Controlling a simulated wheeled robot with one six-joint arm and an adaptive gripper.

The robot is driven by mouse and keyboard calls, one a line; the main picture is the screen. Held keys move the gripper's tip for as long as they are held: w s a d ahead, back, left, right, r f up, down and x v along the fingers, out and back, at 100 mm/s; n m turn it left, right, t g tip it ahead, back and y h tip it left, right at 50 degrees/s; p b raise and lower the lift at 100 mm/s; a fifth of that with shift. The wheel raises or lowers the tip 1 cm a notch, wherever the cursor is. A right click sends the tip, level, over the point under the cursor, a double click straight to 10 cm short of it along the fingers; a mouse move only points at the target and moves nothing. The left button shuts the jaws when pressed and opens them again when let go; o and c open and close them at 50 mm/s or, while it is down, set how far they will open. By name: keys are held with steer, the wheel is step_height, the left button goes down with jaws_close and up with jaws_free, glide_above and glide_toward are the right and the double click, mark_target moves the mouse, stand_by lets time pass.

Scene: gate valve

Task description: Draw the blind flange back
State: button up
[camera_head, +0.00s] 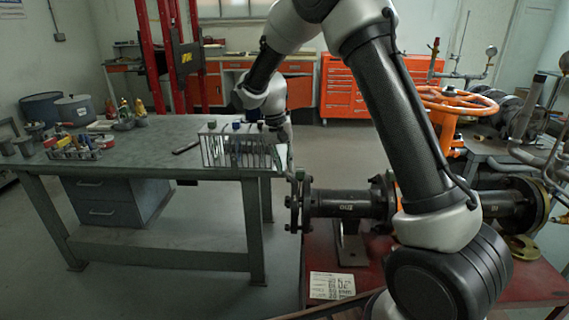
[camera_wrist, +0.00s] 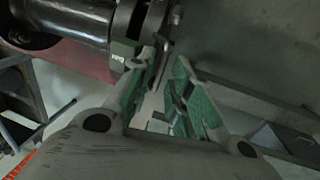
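The blind flange (camera_head: 294,205) is the dark round plate at the left end of the black pipe (camera_head: 340,203). In the wrist view the blind flange (camera_wrist: 165,45) is seen nearly edge-on at the top, just right of the pipe's flange (camera_wrist: 126,48). My gripper (camera_wrist: 166,60) has two fingers with green pads, spread apart. Its tips are at the flange edge, and the thin plate edge shows between them. I cannot tell whether either pad touches it. In the head view my gripper is above the pipe's left end, partly hidden by my wrist.
A grey workbench (camera_head: 150,150) with a rack of tools (camera_head: 237,148) stands close to the left of the flange. The orange handwheel (camera_head: 444,100) is at the right. Floor shows between bench and stand.

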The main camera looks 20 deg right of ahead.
jaws_close()
steer(key=shift+a, duration=0.1)
steer(key=shift+o, duration=2)
jaws_free()
steer(key=shift+f, duration=0.1)
step_height(320, 180, up, 12)
steer(key=a, duration=0.2)
steer(key=shift+w, duration=0.4)
